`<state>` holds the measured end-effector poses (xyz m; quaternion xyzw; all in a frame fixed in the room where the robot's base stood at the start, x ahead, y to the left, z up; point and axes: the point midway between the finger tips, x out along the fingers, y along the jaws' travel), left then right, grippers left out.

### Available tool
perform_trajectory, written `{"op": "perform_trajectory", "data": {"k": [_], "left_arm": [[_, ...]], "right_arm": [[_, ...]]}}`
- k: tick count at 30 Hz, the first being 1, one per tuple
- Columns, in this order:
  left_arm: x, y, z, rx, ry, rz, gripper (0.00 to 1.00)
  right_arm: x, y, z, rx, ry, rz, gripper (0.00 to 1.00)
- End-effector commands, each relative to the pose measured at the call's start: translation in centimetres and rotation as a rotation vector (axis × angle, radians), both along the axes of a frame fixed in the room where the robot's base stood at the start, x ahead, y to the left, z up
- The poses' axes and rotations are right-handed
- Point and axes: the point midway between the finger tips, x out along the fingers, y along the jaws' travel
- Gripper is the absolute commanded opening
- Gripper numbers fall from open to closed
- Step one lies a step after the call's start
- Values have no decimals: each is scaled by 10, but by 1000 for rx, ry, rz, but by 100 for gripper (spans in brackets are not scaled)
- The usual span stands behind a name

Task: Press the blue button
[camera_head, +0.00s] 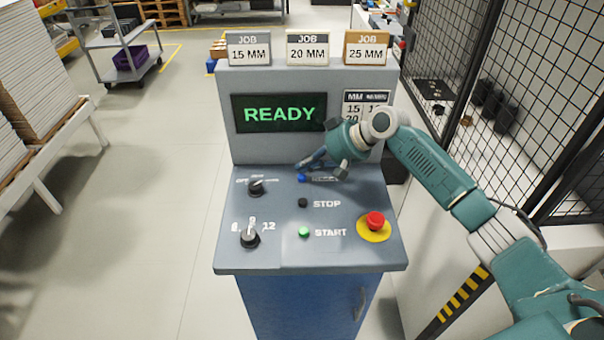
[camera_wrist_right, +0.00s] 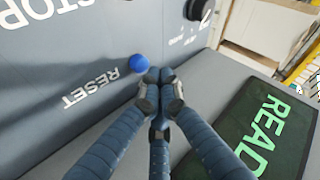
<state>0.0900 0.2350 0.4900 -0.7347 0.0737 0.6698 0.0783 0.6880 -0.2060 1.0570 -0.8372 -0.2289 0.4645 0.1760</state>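The blue button (camera_head: 302,178) is on the sloped control panel (camera_head: 340,215), above the black stop button (camera_head: 303,203) and the green start button (camera_head: 304,232). In the right wrist view the blue button (camera_wrist_right: 140,63), beside the word RESET, is just left of the fingertips (camera_wrist_right: 160,78). The fingertips are together with nothing between them. I cannot tell whether they touch the button. My left gripper is not in view.
A red emergency button (camera_head: 375,221) on a yellow disc is at the panel's right. Two black knobs (camera_head: 250,238) are at its left. A screen (camera_head: 279,114) reading READY stands behind. Job cards (camera_head: 308,48) stand on top. A mesh fence (camera_head: 480,90) is at the right.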

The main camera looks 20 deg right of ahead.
Motion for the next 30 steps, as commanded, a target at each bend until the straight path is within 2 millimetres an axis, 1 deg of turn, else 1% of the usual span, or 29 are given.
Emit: {"op": "perform_trajectory", "data": {"k": [5,8,22,30], "left_arm": [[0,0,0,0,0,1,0],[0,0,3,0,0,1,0],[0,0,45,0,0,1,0],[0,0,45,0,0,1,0]], "right_arm": [[0,0,0,0,0,0,0],[0,0,4,0,-1,-1,0],[0,0,49,0,-1,-1,0],[0,0,50,0,-1,-1,0]]}}
